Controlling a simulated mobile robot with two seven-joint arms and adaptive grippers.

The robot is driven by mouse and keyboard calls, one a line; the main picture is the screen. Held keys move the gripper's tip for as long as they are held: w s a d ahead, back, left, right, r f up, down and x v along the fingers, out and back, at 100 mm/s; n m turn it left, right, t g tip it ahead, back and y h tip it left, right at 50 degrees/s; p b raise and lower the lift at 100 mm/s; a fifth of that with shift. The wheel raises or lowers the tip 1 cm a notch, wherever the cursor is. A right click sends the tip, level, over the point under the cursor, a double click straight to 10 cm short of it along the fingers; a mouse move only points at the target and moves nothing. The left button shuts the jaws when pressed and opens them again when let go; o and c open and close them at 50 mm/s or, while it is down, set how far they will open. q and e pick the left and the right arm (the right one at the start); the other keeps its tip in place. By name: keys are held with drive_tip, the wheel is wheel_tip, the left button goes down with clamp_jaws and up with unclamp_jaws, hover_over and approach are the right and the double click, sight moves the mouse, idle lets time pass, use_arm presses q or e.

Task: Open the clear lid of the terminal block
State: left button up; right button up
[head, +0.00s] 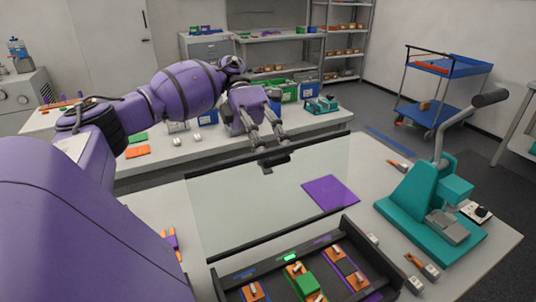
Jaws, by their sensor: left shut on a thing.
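The terminal block (362,237) is a dark open-topped box at the bottom of the head view. Orange and green holders with cells and a small green light show in it. Its clear lid (245,205) stands raised from the block's far edge, with a dark bar along its top. The fingertips are partly hidden by the bar. My right gripper is not in view.
A teal lever press (415,200) stands on the table to the right. A purple mat (331,194) lies beyond the block, and small tools lie at both sides. A second bench (210,150) with bins and shelves is behind. A blue cart (447,66) stands back right.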

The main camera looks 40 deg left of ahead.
use_arm(q)
drive_tip(key=shift+s+f, duration=0.1)
drive_tip(key=shift+f, duration=0.45)
wheel_tip(320, 180, up, 11)
idle(0.6)
